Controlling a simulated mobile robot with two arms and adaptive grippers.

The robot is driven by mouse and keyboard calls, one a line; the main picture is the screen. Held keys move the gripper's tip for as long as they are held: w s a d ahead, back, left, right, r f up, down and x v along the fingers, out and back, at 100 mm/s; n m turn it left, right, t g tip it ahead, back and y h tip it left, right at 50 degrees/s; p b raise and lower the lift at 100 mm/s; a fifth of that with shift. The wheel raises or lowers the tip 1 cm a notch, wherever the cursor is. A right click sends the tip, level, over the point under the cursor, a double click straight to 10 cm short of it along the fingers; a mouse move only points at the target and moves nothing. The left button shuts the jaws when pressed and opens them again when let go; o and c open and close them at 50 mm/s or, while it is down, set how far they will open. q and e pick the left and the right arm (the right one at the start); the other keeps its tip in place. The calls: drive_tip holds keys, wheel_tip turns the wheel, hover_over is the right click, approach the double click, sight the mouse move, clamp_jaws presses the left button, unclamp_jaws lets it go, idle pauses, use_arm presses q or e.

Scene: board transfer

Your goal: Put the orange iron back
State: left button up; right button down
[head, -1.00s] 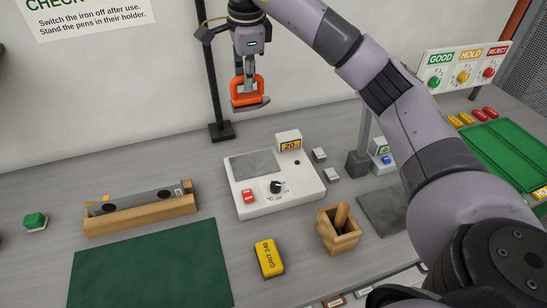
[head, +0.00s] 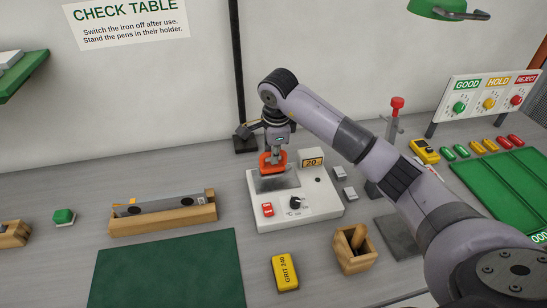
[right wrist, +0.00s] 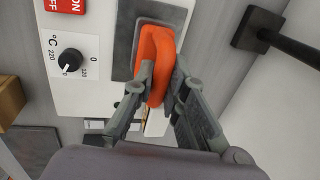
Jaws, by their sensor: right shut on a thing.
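The orange iron (head: 272,165) has an orange handle and a grey sole, and hangs from my right gripper (head: 275,152). It is over the grey plate (head: 286,181) of the white control station (head: 318,205); I cannot tell whether it touches the plate. In the right wrist view the fingers (right wrist: 160,82) are shut on the orange handle (right wrist: 155,50), above the grey plate (right wrist: 123,45). The station has a red switch (head: 267,209), a black dial (head: 296,202) and a small display reading 20 (head: 312,162). My left gripper is out of view.
A wooden holder (head: 165,222) with a grey level is at left, beside a green mat (head: 168,272). A yellow grit block (head: 285,272) and a wooden pen box (head: 355,255) stand in front. A black post (head: 238,80) rises behind the station. Small grey blocks (head: 340,173) lie at its right.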

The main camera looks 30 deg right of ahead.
wheel_tip(320, 180, down, 2)
drive_tip(key=shift+f+p, duration=0.1)
drive_tip(key=shift+p, duration=0.2)
drive_tip(key=shift+f, duration=0.15)
drive_tip(key=shift+f, duration=0.15)
drive_tip(key=c, duration=1.6)
unclamp_jaws()
